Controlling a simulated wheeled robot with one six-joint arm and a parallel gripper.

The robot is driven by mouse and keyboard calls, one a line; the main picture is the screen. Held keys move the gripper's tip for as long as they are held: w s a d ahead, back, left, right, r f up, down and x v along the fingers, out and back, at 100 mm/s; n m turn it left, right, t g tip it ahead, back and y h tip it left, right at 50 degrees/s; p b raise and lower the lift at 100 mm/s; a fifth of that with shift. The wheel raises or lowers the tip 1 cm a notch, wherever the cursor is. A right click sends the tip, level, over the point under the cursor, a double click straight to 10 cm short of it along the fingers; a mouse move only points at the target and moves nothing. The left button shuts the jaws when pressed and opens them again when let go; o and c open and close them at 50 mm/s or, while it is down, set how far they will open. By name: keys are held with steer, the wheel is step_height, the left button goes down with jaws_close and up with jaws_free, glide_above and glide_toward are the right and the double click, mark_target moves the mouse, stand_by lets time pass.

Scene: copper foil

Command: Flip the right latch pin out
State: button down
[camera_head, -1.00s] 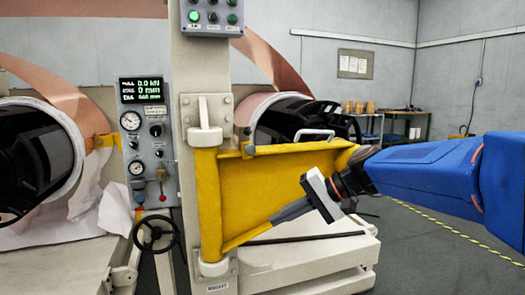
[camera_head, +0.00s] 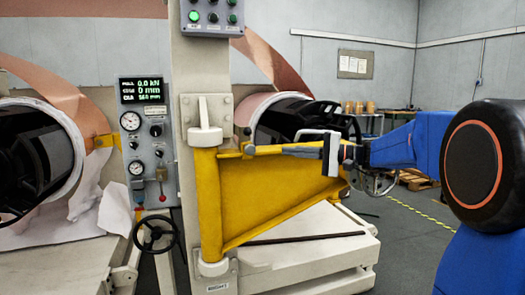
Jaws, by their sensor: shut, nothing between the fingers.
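A yellow swing arm (camera_head: 265,200) is hinged on the machine's central column. A small grey latch pin fitting (camera_head: 249,150) sits on its top edge near the hinge; it is too small to tell how the pin is turned. My gripper (camera_head: 284,150) is shut and empty, level, its fingers pointing left along the arm's top edge. The fingertips are to the right of the fitting. I cannot tell whether they touch the fitting or the yellow arm. The gripper's pale body hides part of the arm's right end.
A control panel (camera_head: 147,125) with gauges and a black handwheel (camera_head: 155,235) stand left of the column (camera_head: 205,70). A black roll (camera_head: 285,118) is behind the yellow arm. A pale machine base (camera_head: 330,265) lies below. Open floor is at the right.

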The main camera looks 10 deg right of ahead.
mark_target(247, 148)
steer(key=shift+x, duration=5)
steer(key=shift+s+d, duration=0.1)
steer(key=shift+s, duration=1.25)
